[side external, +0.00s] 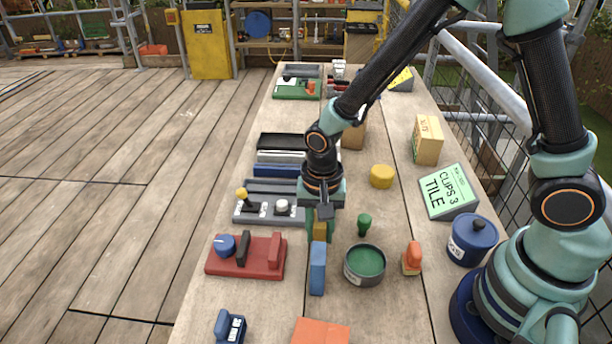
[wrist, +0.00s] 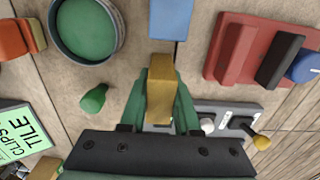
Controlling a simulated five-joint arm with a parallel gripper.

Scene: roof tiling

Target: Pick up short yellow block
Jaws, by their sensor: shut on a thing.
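The short yellow block (wrist: 161,88) is between the two green fingers of my gripper (wrist: 160,105) in the wrist view. My gripper is shut on it. In the side view, the block (side external: 319,229) shows as a small yellow-brown piece at the fingertips of my gripper (side external: 320,222), just behind a blue block (side external: 317,268). The blue block also shows in the wrist view (wrist: 171,18), just beyond the yellow block's far end. I cannot tell whether the yellow block still touches the table.
A green-filled round tin (side external: 365,265) and a green peg (side external: 364,224) stand to the right. A red board with handles (side external: 246,256) and a grey switch panel (side external: 262,208) lie to the left.

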